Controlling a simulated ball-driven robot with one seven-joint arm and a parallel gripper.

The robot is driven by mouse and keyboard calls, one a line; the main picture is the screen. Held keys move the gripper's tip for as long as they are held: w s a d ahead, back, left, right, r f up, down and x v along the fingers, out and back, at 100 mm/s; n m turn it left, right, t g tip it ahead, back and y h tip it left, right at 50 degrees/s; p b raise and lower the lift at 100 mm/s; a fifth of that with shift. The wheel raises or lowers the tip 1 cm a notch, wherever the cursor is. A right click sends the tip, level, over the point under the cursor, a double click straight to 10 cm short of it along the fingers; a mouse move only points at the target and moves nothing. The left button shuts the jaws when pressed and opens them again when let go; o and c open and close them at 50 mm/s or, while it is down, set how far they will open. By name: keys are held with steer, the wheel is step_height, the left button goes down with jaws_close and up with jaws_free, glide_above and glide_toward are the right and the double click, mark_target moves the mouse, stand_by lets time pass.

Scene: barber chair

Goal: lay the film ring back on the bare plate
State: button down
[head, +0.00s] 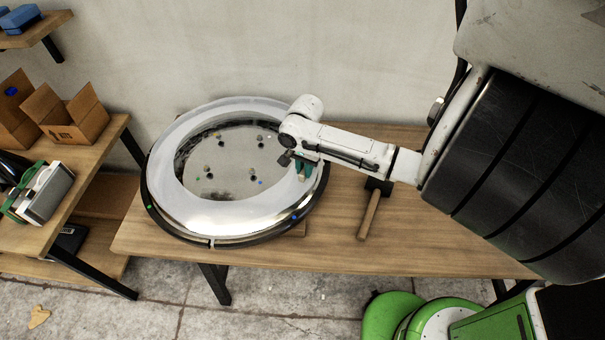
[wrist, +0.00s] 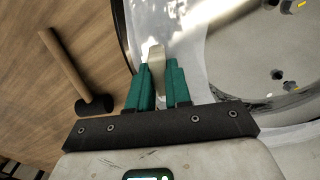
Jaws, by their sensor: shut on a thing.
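The film ring (head: 168,165) is a wide, whitish, glossy band over the round plate. The plate's dark rim (head: 212,243) shows along the front, with small green and blue marks. Its mirror-like middle (head: 232,172) shows through the ring's opening, with several small studs. My gripper (head: 303,168) is at the ring's right side. In the wrist view, its teal fingers (wrist: 157,88) are shut on a pale tab (wrist: 156,57) at the film ring (wrist: 182,25). I cannot tell whether the ring touches the plate all round; the fingers hide part of the tab.
A mallet (head: 369,213) lies on the wooden bench right of the plate; it also shows in the wrist view (wrist: 74,72). Bench top (head: 440,240) farther right is mostly clear. A left shelf holds open cardboard boxes (head: 75,118) and a green-and-grey device (head: 42,190). A wall stands behind.

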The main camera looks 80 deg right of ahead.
steer(key=shift+w+d+f, duration=0.25)
steer(key=shift+d+f, duration=0.05)
steer(key=shift+f, duration=0.1)
steer(key=shift+w+d+f, duration=0.1)
steer(key=shift+f, duration=1.65)
steer(key=c, duration=1.1)
jaws_free()
steer(key=shift+o, duration=0.2)
